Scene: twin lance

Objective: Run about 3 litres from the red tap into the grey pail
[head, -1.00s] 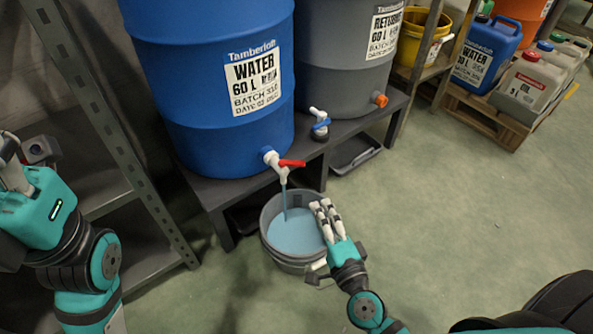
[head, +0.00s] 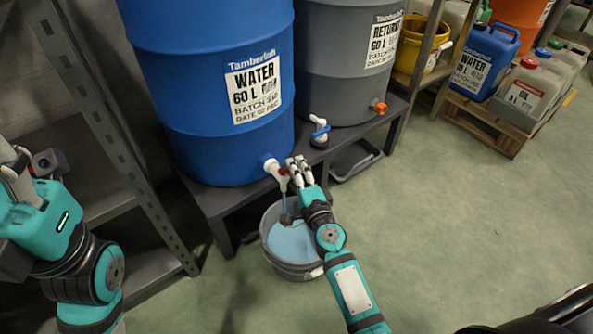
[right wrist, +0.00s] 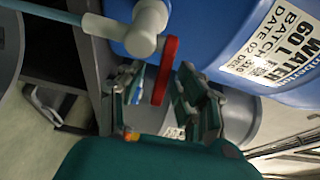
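The blue drum (head: 215,120) has a white tap (head: 273,166) with a red lever (head: 283,171), mostly hidden by my right gripper in the head view. The red lever (right wrist: 164,72) shows in the right wrist view between the two fingers, with gaps beside it. My right gripper (head: 298,165) is open around the lever. A bluish stream (right wrist: 45,13) runs from the spout. The grey pail (head: 270,258) stands on the floor below the tap with pale blue water (head: 290,243) in it, its surface below the rim. My left gripper (head: 12,160) is at the left edge, away from the tap.
A metal shelf (head: 135,155) is at left. Several canisters sit on a pallet (head: 495,130) at back right.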

